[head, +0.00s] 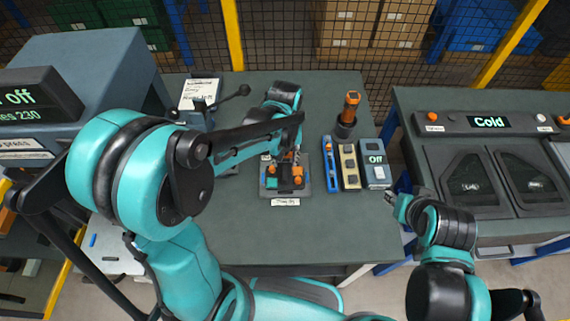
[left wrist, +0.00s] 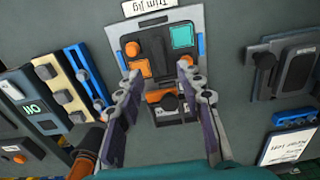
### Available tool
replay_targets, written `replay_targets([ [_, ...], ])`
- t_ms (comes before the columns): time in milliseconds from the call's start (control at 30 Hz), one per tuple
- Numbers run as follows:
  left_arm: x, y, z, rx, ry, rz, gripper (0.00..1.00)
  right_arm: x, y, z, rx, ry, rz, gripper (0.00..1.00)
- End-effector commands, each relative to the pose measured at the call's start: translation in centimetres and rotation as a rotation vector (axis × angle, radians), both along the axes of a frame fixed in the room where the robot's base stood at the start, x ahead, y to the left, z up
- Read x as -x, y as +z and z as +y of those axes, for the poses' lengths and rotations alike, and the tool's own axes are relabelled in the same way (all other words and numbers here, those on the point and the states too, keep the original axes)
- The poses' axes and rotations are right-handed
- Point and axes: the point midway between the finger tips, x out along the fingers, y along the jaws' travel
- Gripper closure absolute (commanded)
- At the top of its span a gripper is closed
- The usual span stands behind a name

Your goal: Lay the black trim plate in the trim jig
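The trim jig (head: 265,190) is a grey block with orange knobs on the table, behind its label; in the left wrist view the jig (left wrist: 197,22) shows a teal square and orange parts. My left gripper (head: 290,160) is over the jig's far part. In the left wrist view its fingers (left wrist: 160,74) are apart, with bare jig and an orange and black part visible between them. I cannot clearly pick out the black trim plate; a dark piece (left wrist: 156,55) lies in the middle of the jig. My right gripper (head: 400,205) is beyond the table's right edge, its fingers too small to read.
Right of the jig are a blue tool holder (head: 331,165), a tan block (head: 350,168), a box reading Off (head: 376,176) and an orange-handled tool (head: 350,108). A dark lever fixture (head: 198,112) stands left. The table's front is clear.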

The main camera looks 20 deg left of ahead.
Motion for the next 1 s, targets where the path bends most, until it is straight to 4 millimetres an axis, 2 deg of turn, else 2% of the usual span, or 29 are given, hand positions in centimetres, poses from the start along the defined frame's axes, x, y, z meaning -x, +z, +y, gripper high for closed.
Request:
replay_targets([
  [33,0.0,1.3,0.0,0.0,0.0,0.0,0.63,0.0,0.6,0.0,0.0,0.0,0.0,0.66],
  [100,0.0,2.5,0.0,0.0,0.0,0.0,0.63,0.0,0.9,0.0,0.0,0.0,0.0,0.66],
  [300,0.0,4.5,0.0,0.0,-0.001,-0.002,0.63,0.0,1.3,0.0,0.0,0.0,0.0,0.66],
  [433,0.8,5.8,0.4,0.004,-0.018,-0.042,0.63,0.0,1.3,0.0,0.0,0.0,0.0,0.66],
  [700,5.4,10.0,2.7,-0.003,-0.131,-0.299,0.63,0.0,1.3,0.0,0.0,0.0,0.0,0.66],
  [900,8.6,11.2,4.0,-0.044,-0.216,-0.494,0.63,0.0,1.3,0.0,0.0,0.0,0.0,0.66],
  [1000,9.6,11.4,4.4,-0.065,-0.245,-0.559,0.63,0.0,1.3,0.0,0.0,0.0,0.0,0.66],
])
